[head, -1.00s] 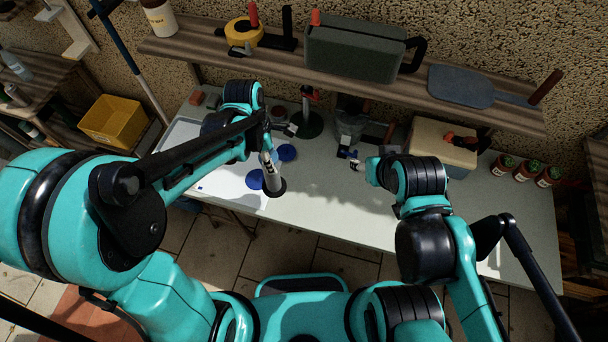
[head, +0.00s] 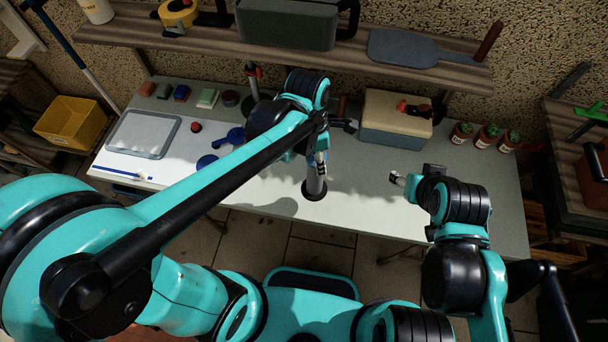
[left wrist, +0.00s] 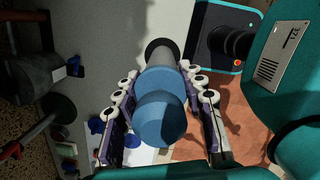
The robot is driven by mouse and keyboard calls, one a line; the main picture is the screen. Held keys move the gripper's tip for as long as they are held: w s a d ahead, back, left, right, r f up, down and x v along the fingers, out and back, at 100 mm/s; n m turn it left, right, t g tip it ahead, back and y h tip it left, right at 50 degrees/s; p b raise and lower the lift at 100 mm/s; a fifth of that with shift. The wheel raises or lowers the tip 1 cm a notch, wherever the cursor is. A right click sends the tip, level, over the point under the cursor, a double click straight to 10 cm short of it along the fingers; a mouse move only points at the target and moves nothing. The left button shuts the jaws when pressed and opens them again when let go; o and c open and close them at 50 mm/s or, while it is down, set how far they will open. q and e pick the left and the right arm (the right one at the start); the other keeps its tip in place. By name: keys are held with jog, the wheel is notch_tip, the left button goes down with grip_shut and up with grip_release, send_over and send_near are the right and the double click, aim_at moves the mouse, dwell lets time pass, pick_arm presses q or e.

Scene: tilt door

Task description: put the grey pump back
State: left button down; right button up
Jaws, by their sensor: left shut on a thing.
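The grey pump (head: 316,188) is a grey cylinder with a wide black base, upright near the front edge of the pale bench (head: 460,205). My left gripper (head: 321,160) is shut on its upper part. In the left wrist view the pump (left wrist: 160,62) lies between the two fingers (left wrist: 165,110), with a rounded blue top nearest the camera and the black base beyond. I cannot tell whether the base touches the bench. My right gripper (head: 394,178) hangs over the bench to the right, apart from the pump; its opening is too small to judge.
A red-topped stand (head: 253,78) is at the back, partly behind my left arm. A beige-lidded box (head: 395,115) and several small pots (head: 487,136) stand at the back right. A grey tray (head: 143,135) and blue pieces (head: 207,162) lie left. The shelf (head: 350,60) overhangs the back.

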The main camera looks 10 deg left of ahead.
pick_arm(q)
jog(key=w+a+f+b, duration=0.3)
jog(key=w+a+f, duration=0.2)
jog(key=a+f, duration=0.4)
jog(key=shift+w+a+f+b, duration=0.15)
jog(key=shift+w+f+b, duration=0.2)
jog(key=shift+f, duration=0.35)
jog(key=shift+f, duration=0.15)
jog(key=c, duration=0.9)
grip_release()
